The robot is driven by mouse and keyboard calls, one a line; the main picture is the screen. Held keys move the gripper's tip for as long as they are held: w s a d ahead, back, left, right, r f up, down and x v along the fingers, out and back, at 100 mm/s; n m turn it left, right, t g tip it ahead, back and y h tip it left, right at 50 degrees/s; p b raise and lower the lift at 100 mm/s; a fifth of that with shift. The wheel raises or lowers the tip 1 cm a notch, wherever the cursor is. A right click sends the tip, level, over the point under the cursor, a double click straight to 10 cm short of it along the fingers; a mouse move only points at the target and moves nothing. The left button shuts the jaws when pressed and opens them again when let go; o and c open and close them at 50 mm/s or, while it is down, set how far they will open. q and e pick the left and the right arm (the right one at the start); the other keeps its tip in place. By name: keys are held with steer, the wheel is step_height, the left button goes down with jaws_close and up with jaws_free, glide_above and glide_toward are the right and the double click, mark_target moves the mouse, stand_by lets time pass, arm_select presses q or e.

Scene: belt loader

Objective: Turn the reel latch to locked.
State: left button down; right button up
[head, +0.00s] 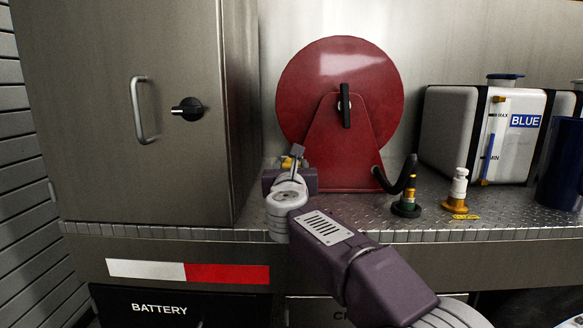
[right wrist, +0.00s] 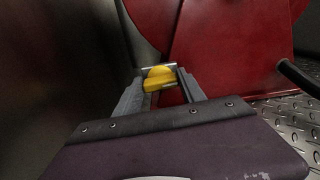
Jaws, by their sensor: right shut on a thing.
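The red reel (head: 318,75) stands on the deck, with an upright black handle (head: 345,105) on its face. A small yellow latch knob (head: 288,162) sits low at the reel's left side, mostly hidden by my right gripper (head: 296,156). In the right wrist view, the yellow knob (right wrist: 159,78) lies between the two grey fingertips, close against the red reel stand (right wrist: 215,55). My right gripper (right wrist: 158,82) is shut on this knob. Whether the latch is locked cannot be told. My left gripper is in neither view.
A tall metal cabinet (head: 130,110) stands close on the left, with a handle and black knob. The deck edge (head: 480,236) runs in front.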

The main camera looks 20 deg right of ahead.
steer(key=n+p, duration=0.2)
steer(key=n, duration=0.3)
steer(key=shift+a, duration=0.1)
steer(key=n+p, duration=0.2)
steer(key=n, duration=0.2)
steer(key=shift+p, duration=0.35)
steer(key=n+p, duration=0.2)
steer(key=n, duration=0.2)
steer(key=shift+a+f+n, duration=0.1)
steer(key=shift+n, duration=0.3)
steer(key=shift+f+n+p, duration=0.15)
steer(key=shift+n+p, duration=1)
steer(key=shift+n, duration=0.55)
steer(key=o, duration=1.4)
steer(key=shift+c, duration=0.2)
